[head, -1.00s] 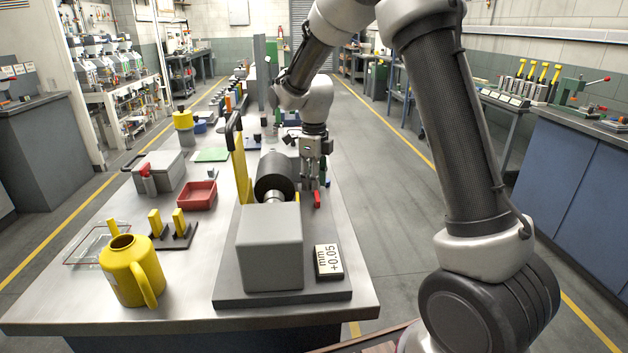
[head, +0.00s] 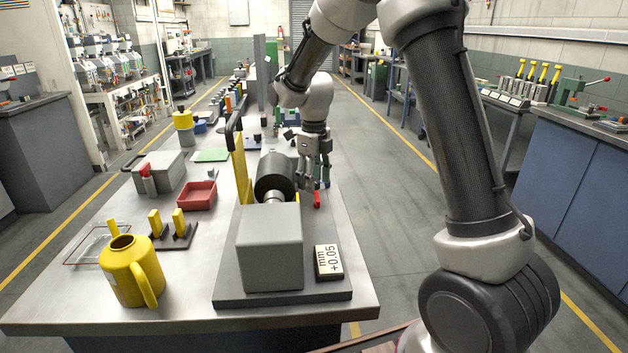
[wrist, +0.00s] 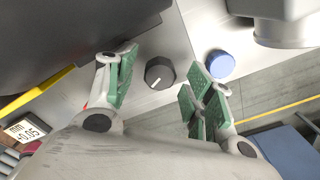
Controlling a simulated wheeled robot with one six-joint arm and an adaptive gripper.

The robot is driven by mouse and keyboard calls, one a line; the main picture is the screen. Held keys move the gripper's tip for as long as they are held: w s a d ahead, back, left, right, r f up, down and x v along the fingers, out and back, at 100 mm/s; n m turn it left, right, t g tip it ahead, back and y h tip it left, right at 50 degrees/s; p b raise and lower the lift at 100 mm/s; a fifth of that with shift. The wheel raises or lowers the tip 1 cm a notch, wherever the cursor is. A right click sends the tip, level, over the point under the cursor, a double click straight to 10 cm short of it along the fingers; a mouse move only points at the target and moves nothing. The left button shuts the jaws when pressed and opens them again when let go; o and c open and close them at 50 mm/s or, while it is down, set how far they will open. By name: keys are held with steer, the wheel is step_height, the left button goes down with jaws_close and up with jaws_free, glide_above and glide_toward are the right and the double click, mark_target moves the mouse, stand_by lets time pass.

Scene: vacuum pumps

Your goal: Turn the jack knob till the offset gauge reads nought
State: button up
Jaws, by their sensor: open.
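The offset gauge (head: 328,262) is a small plate on the front right of the pump base and reads +0.05 mm. It also shows in the wrist view (wrist: 22,133). A dark many-sided knob (wrist: 159,73) with a white pointer line, which looks like the jack knob, is seen from above in the wrist view. My gripper (wrist: 165,80) is open with green pads, one finger to each side of this knob, no pad visibly touching it. In the head view my gripper (head: 316,182) is low beside the dark cylinder and hides the knob.
A blue round cap (wrist: 219,64) lies just right of the knob. The dark cylinder (head: 274,172) and grey block (head: 270,250) stand left of my gripper. A red part (head: 317,199) is close to the fingers. A yellow jug (head: 132,272) stands front left.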

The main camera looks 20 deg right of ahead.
steer(key=shift+r, duration=0.75)
steer(key=shift+r, duration=3)
steer(key=shift+c, duration=0.6)
steer(key=shift+f, duration=0.25)
steer(key=n, duration=0.3)
steer(key=shift+f, duration=0.2)
steer(key=n, duration=0.6)
steer(key=shift+f, duration=0.1)
